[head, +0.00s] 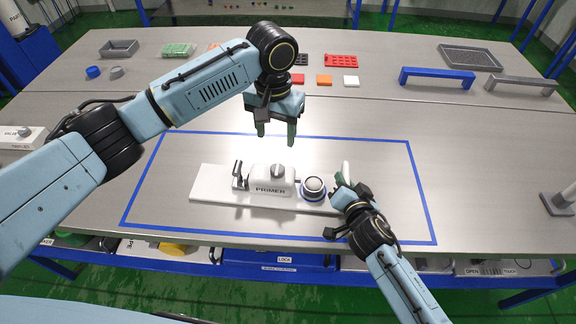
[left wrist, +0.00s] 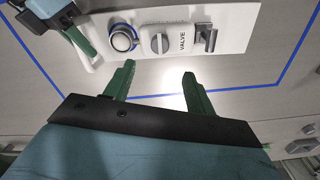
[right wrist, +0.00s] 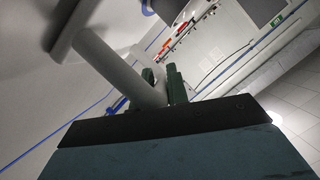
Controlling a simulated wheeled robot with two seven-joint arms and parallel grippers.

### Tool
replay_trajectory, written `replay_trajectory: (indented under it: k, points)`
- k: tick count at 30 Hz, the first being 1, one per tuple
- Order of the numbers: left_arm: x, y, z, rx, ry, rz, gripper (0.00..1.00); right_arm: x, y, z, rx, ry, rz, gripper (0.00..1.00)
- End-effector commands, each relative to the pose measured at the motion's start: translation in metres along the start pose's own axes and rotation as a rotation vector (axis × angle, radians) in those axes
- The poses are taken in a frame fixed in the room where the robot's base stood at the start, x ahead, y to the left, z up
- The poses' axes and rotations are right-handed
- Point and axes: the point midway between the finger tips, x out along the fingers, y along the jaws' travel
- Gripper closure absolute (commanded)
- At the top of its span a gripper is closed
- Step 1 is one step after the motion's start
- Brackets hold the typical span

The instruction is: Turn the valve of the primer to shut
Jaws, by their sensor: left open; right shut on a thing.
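The primer (head: 268,188) is a white block labelled PRIMER on a long white base plate (head: 210,196). Its grey valve knob (head: 277,170) sits on top. In the left wrist view the knob (left wrist: 160,43) is beside the word VALVE; I cannot tell whether it is open or shut. My left gripper (head: 276,134) is open and empty, pointing down above and behind the block, apart from the knob. Its fingers (left wrist: 159,70) show on either side in the left wrist view. My right gripper (head: 345,187) is shut on the white handle (head: 346,170) at the plate's right end.
A round grey dial with a blue ring (head: 314,188) stands right of the block, and a small grey lever (head: 238,174) stands left. Blue tape (head: 410,180) frames this area. Trays, coloured blocks and a blue bracket (head: 437,78) lie farther back.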

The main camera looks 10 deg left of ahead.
Motion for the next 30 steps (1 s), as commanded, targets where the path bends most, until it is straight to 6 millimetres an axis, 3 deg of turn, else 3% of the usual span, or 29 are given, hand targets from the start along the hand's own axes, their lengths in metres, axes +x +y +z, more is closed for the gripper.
replay_trajectory:
  k: [5,19,24,30]
  points:
    - [0.011,0.0,0.001,-0.041,-0.003,-0.001,0.45,0.0,0.0,0.0,0.001,0.0,0.001,1.0]
    - [0.098,-0.001,0.001,-0.039,-0.003,-0.002,0.45,0.0,0.0,0.0,0.0,0.0,0.001,1.0]
    - [0.114,0.0,0.0,-0.037,-0.001,-0.001,0.45,0.0,0.001,0.0,0.0,0.0,0.001,1.0]
    - [0.118,0.0,0.0,-0.037,0.0,-0.001,0.45,0.0,0.001,0.0,0.0,0.0,0.001,1.0]
